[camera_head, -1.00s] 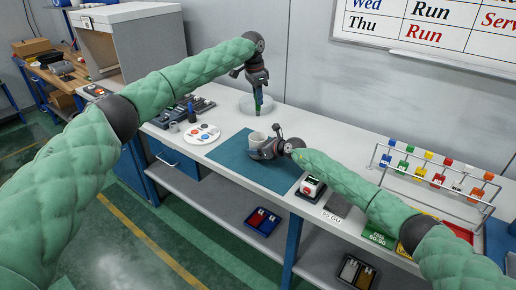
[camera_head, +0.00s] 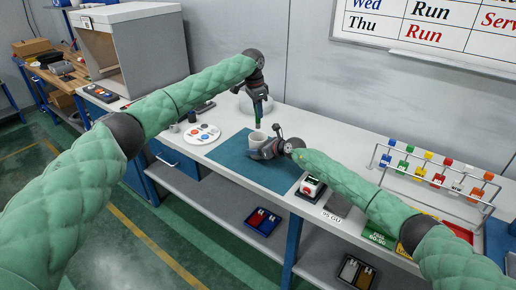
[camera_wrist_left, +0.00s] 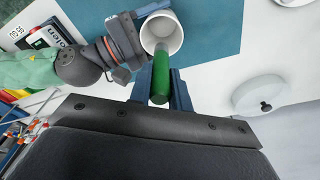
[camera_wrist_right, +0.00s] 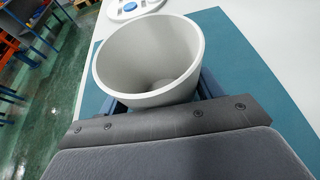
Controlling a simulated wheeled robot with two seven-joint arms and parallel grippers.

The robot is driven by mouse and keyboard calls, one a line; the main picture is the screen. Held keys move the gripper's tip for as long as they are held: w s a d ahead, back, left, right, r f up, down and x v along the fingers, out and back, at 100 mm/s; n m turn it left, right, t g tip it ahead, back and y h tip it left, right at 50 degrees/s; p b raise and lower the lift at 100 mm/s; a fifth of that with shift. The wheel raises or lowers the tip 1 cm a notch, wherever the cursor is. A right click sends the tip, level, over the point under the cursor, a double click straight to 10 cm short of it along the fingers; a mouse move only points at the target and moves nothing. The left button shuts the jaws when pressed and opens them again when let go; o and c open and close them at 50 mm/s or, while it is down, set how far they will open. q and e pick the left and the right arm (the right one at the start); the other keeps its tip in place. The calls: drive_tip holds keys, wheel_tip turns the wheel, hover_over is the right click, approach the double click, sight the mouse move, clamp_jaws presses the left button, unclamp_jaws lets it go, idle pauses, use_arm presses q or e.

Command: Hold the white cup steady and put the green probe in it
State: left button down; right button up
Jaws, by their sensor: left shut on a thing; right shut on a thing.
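The white cup (camera_head: 257,138) stands upright on the blue mat (camera_head: 229,160). My right gripper (camera_head: 268,149) is shut on it from the side; the cup also shows in the right wrist view (camera_wrist_right: 150,60), where its inside looks empty. My left gripper (camera_head: 259,99) is shut on the green probe (camera_wrist_left: 160,85) and points down. The probe (camera_head: 258,115) hangs above the cup. In the left wrist view its far end reaches the mouth of the cup (camera_wrist_left: 161,33); I cannot tell whether it is inside the rim.
A round white tray with coloured discs (camera_head: 203,134) lies left of the mat. A red and white device (camera_head: 311,186) and a rack of coloured tags (camera_head: 437,172) stand to the right.

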sight(259, 128)
use_arm(q)
drive_tip(key=shift+f, duration=2.65)
drive_tip(key=c, duration=1.2)
unclamp_jaws()
wheel_tip(259, 128, up, 12)
drive_tip(key=a, duration=0.1)
drive_tip(key=shift+s+a, duration=0.2)
drive_tip(key=shift+s, duration=0.05)
drive_tip(key=shift+f, duration=0.1)
use_arm(e)
drive_tip(key=o, duration=1.1)
drive_tip(key=shift+c, duration=0.2)
